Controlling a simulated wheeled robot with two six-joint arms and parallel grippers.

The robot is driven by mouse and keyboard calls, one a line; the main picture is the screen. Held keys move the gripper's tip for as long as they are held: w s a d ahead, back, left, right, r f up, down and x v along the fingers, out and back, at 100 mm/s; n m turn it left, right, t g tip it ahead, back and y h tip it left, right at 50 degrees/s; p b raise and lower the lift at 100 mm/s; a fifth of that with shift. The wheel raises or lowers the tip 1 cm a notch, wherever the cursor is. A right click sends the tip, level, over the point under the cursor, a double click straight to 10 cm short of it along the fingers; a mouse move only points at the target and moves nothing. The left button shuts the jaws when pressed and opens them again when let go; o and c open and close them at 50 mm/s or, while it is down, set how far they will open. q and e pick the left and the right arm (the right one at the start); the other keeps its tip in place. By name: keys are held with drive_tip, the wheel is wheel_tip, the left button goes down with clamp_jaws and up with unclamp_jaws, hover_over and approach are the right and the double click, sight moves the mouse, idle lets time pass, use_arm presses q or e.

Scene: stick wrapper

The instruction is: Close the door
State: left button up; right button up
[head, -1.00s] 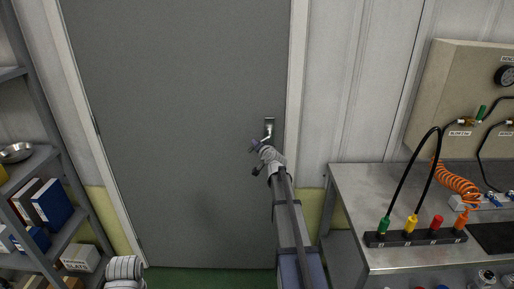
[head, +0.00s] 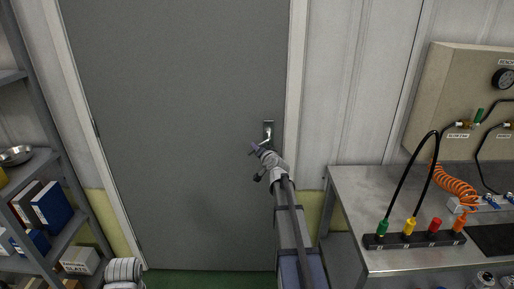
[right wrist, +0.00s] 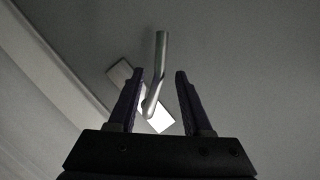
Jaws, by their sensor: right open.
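The grey door (head: 180,120) fills the middle of the head view and looks flush with its light frame. Its silver lever handle (head: 267,136) is on the right side of the door, on a small plate. My right gripper (head: 255,149) is just below and left of the handle in the head view. In the right wrist view the handle (right wrist: 161,50) shows between the two dark fingers of the right gripper (right wrist: 160,73), which are open with gaps on both sides. I cannot tell whether the gripper touches the handle. My left gripper is not in view.
A metal workbench (head: 350,190) with hoses and coloured connectors stands to the right. A grey shelf (head: 75,225) with binders, a bowl and boxes stands to the left. A strip of green floor (head: 200,280) shows at the door's foot.

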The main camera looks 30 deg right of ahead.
drive_tip(key=v, duration=0.5)
drive_tip(key=shift+p, duration=0.4)
drive_tip(key=shift+w, duration=0.1)
drive_tip(key=s+a+f+n+g+y+p, duration=0.1)
drive_tip(key=s+a+f+n+g+y, duration=0.15)
drive_tip(key=a, duration=0.85)
drive_tip(key=s+a+f+n+g+y+p, duration=0.1)
drive_tip(key=s+a+f+n+g+y, duration=0.2)
drive_tip(key=a, duration=0.7)
drive_tip(key=s+a+f+n+g+y, duration=0.1)
drive_tip(key=a+f+n+y, duration=0.2)
drive_tip(key=a, duration=0.8)
drive_tip(key=s+a+f+n+g+h+p, duration=0.1)
drive_tip(key=s+a+n+g+h, duration=0.2)
drive_tip(key=s, duration=0.9)
drive_tip(key=s+a+f+n+g+h+p, duration=0.1)
drive_tip(key=s+a+f+n+g+h, duration=0.1)
drive_tip(key=s+a, duration=0.7)
drive_tip(key=s+n+g+h, duration=0.1)
drive_tip(key=s+n+g, duration=0.1)
drive_tip(key=s+g, duration=0.1)
drive_tip(key=shift+s+a+f+p, duration=0.2)
drive_tip(key=shift+s+f+p, duration=0.1)
drive_tip(key=shift+s+p, duration=0.1)
